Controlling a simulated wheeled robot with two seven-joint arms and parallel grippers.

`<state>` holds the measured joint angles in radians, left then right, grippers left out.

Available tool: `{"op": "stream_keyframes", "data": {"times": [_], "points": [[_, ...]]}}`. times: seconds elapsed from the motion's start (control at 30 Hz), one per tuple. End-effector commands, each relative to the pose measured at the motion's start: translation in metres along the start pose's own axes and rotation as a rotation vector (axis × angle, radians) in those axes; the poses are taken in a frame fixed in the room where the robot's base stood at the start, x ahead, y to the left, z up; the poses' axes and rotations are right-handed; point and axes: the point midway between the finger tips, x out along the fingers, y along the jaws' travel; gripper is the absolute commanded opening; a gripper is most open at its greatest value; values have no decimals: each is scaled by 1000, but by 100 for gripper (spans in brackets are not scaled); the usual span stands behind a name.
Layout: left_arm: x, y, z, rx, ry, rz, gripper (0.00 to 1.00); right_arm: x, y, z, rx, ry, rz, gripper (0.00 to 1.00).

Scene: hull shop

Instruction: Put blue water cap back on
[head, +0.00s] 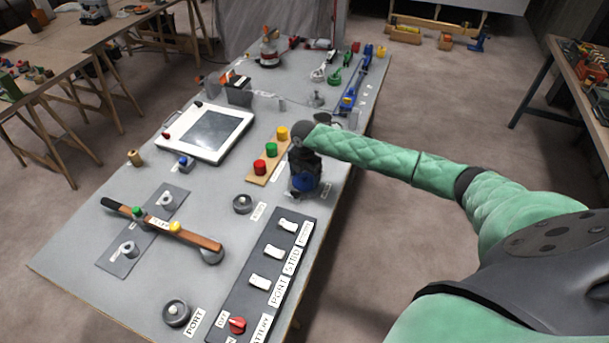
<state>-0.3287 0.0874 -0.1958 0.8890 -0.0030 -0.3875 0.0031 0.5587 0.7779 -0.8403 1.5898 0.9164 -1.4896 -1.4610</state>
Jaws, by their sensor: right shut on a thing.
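My right gripper (305,174) is dark and points down at the right edge of the grey bench. A white label lies on the bench just right of the cap, partly hidden. My left gripper is out of view.
A wooden strip (257,180) with red, green and yellow caps stands just left of the gripper. A round grey fitting (242,204) and a dark switch panel (262,280) are nearer. A white-framed tablet (232,150) lies further left. The floor right of the bench is clear.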

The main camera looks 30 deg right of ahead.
Motion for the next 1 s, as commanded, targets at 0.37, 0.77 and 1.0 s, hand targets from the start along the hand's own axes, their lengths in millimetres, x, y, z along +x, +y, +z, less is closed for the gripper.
{"op": "stream_keyframes", "data": {"times": [0.37,0.77,1.0], "points": [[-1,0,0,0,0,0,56,0,0,0,0,0,0,56],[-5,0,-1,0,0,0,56,0,0,0,0,0,0,56],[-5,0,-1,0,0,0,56,0,0,0,0,0,0,56]]}}
